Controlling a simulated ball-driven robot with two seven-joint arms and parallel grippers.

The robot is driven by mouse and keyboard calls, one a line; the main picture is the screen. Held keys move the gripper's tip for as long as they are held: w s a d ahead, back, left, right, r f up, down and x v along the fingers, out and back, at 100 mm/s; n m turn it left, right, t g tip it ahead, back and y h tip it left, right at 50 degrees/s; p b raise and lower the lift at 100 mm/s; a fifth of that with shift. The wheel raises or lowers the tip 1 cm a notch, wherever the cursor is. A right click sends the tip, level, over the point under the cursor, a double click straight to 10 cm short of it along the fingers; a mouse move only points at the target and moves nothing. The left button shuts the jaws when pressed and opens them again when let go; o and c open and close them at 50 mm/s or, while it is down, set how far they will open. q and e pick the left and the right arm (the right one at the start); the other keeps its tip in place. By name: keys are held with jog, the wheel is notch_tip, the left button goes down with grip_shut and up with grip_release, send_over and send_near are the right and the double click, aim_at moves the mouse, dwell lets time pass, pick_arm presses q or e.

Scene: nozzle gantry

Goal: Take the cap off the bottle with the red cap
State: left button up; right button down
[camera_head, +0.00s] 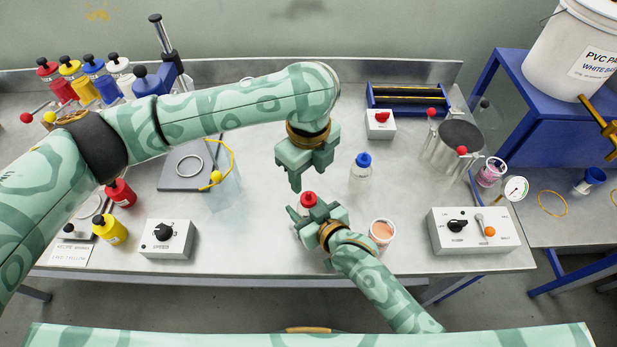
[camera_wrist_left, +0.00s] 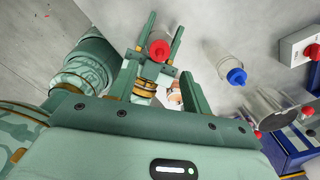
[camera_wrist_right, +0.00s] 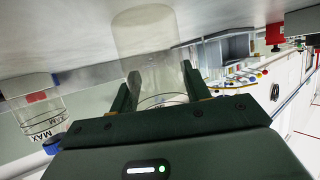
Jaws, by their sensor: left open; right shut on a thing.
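The clear bottle with the red cap (camera_head: 309,199) is in my right gripper (camera_head: 310,209), which is shut on its body near the front middle of the table. In the right wrist view the clear body (camera_wrist_right: 145,40) shows between the fingers; the cap is not visible there. My left gripper (camera_head: 307,178) is open and empty, above and just behind the red cap, apart from it. The left wrist view looks down on the red cap (camera_wrist_left: 159,49), still on the bottle between the right fingers.
A clear bottle with a blue cap (camera_head: 362,160) stands close by on the right. A cup of orange-pink content (camera_head: 382,234) stands beside my right wrist. A grey dial box (camera_head: 167,238) is at the left, a control box (camera_head: 475,233) at the right. A steel pot (camera_head: 455,145) stands behind.

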aim_at(308, 192)
pick_arm(q)
notch_tip(308, 192, down, 8)
jog(key=shift+r, duration=0.1)
dwell(0.4)
jog(key=c, duration=1)
jog(key=n, duration=0.3)
jog(key=o, duration=1.1)
jog(key=shift+c, duration=0.2)
